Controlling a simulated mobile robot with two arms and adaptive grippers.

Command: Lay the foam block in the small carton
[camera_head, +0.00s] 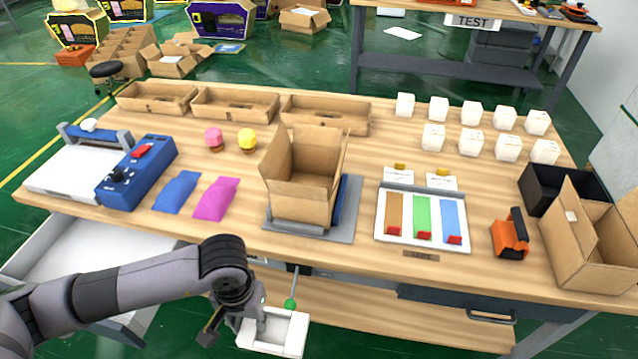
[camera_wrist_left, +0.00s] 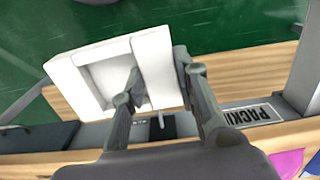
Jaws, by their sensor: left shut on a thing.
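The foam block (camera_head: 292,330) is white, with a square recess, and hangs in front of the table's front edge, low in the head view. My left gripper (camera_head: 260,322) is shut on one wall of it. In the left wrist view, the foam block (camera_wrist_left: 155,65) has one finger inside its recess and the other outside, with the left gripper (camera_wrist_left: 160,75) straddling the wall. An open cardboard carton (camera_head: 302,195), flaps up, stands on a grey pad at the table's middle, beyond the gripper. Its floor is hidden. My right gripper is not in view.
A larger open carton (camera_head: 590,245) stands at the table's right end. Shallow cardboard trays (camera_head: 235,104) line the back left, and several white boxes (camera_head: 472,143) stand back right. A white panel with coloured strips (camera_head: 421,218) lies right of the middle carton; pink pouch (camera_head: 216,199) left.

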